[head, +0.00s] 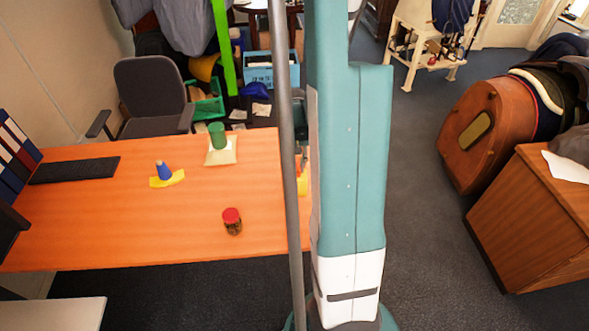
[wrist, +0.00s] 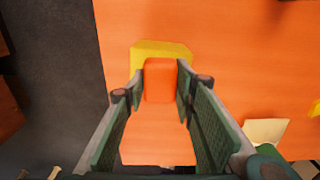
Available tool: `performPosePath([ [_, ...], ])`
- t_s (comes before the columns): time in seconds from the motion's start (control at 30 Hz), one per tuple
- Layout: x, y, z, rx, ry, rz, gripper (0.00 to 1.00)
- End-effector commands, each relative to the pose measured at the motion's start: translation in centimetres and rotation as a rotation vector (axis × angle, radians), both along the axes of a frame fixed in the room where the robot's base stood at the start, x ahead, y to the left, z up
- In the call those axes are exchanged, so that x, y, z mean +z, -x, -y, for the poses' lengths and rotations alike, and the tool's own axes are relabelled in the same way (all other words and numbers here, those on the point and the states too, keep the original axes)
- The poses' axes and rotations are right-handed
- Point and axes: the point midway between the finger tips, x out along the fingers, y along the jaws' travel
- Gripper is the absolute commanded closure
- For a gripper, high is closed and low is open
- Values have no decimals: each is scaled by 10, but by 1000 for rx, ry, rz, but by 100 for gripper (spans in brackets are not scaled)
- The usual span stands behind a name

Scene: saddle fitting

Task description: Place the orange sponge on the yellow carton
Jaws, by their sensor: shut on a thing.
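The orange sponge (wrist: 160,80) is between the fingertips of my gripper (wrist: 159,88) in the wrist view, and the gripper is shut on it. The yellow carton (wrist: 150,48) shows just beyond the sponge, which covers part of it. I cannot tell whether the sponge touches the carton or is held above it. In the head view my teal column hides most of this spot. Only a sliver of the yellow carton (head: 302,187) shows beside the column.
The orange table (head: 110,220) bears a red-lidded jar (head: 232,221), a blue cone (head: 164,171) on a yellow piece, a green cylinder (head: 217,136) on a cream piece, and a black keyboard (head: 75,170). An office chair (head: 150,90) stands behind.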

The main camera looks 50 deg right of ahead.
Motion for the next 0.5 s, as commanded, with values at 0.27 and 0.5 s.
performPosePath([
  [0.27,-12,0,0,0,0,0,83],
  [0.5,-12,0,0,0,0,0,83],
])
